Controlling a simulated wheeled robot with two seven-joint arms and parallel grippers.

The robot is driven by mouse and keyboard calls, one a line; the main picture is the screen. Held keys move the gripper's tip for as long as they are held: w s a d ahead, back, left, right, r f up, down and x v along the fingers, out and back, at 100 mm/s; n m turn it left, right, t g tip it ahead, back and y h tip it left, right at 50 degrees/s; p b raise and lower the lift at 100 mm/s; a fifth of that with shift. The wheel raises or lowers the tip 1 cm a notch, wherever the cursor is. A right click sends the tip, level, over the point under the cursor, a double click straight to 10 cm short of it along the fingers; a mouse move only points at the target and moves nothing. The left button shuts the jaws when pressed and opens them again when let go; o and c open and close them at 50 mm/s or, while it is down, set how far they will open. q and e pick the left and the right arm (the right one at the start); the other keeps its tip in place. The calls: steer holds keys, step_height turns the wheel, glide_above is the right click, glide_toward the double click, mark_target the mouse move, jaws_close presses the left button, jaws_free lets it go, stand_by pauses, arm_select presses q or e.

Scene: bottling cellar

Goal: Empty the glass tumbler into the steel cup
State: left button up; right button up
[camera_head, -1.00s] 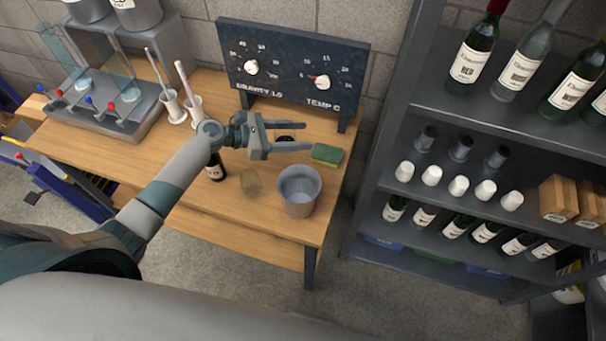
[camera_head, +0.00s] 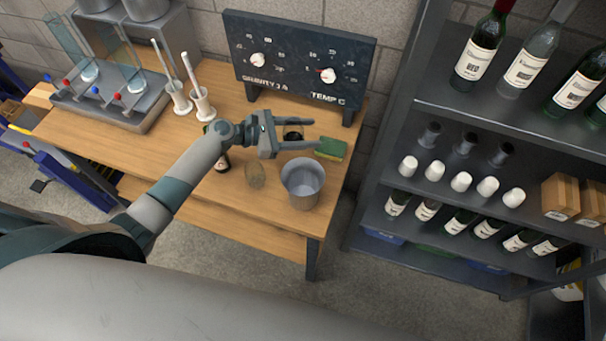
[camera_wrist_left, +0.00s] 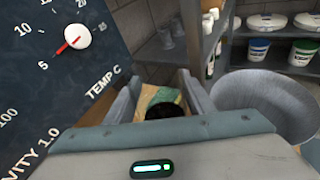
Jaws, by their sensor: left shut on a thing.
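The steel cup (camera_head: 302,186), wide, grey and open-topped, stands upright near the table's front right corner; in the left wrist view it shows large at the right (camera_wrist_left: 268,98). My left gripper (camera_head: 303,133) is above the table behind the cup, its fingers pointing right. It is shut on a small round thing with a dark top (camera_head: 293,134), which looks like the glass tumbler with dark liquid. In the left wrist view the dark round top (camera_wrist_left: 167,111) sits between the fingers; its lower part is hidden by the gripper. My right gripper is not in view.
A green sponge (camera_head: 331,148) lies just beyond the fingertips. The dial panel (camera_head: 300,60) stands behind; the bottle shelf (camera_head: 475,118) is to the right.

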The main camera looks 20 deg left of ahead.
mark_target(293, 135)
arm_select(q)
steer(key=shift+s+d+r+m+t+p, duration=0.2)
steer(key=shift+s+r+m+t, duration=0.1)
steer(key=shift+r+m, duration=0.25)
steer(key=shift+s+d+r+m+t+p, duration=0.1)
steer(key=shift+s+d+r+m+t, duration=0.15)
steer(key=shift+r+m, duration=0.25)
steer(key=shift+s, duration=0.2)
steer(key=r+m+t+b, duration=0.1)
steer(key=m+b, duration=0.2)
steer(key=s+d+r+m+t+b, duration=0.1)
steer(key=m+b, duration=0.2)
steer(key=b, duration=0.1)
steer(key=s+r+m+t+b, duration=0.1)
steer(key=m+b, duration=0.2)
steer(key=shift+s+d+r+t, duration=0.2)
steer(key=shift+s+r+t, duration=0.05)
steer(key=shift+s+d+m+b, duration=0.15)
steer(key=shift+m+b, duration=0.1)
steer(key=shift+b, duration=0.2)
